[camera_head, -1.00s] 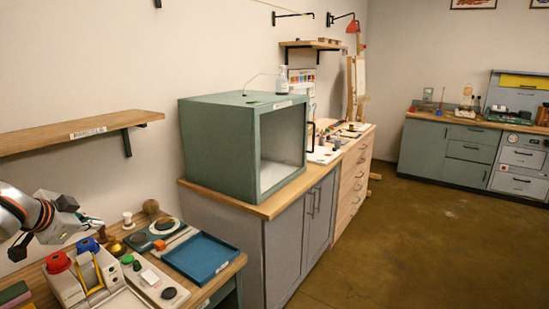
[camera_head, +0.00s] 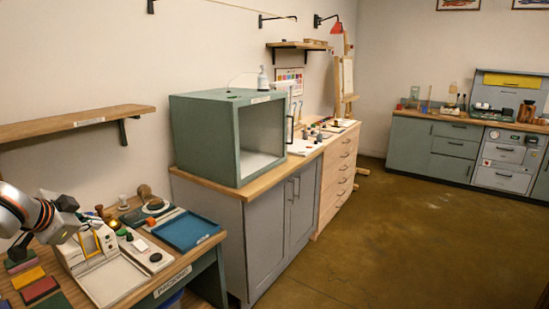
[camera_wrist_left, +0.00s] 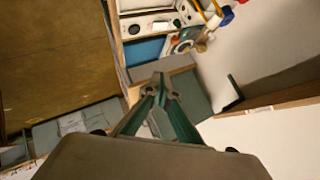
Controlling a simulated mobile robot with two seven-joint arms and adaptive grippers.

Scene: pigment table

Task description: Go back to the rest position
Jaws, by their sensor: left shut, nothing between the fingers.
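My left gripper (camera_head: 76,214) hangs at the left edge of the head view, above the white device on the pigment bench (camera_head: 205,250). It is small and partly hidden by the wrist there. In the left wrist view its fingers (camera_wrist_left: 160,80) are together with nothing between them. My right gripper is in neither view.
The bench holds a white device (camera_head: 112,278), a blue tray (camera_head: 188,233) and coloured pads (camera_head: 40,290). A wooden shelf (camera_head: 70,122) is on the wall above. A green box (camera_head: 205,140) stands on the grey cabinet (camera_head: 235,235). The brown floor (camera_head: 400,240) at right is clear.

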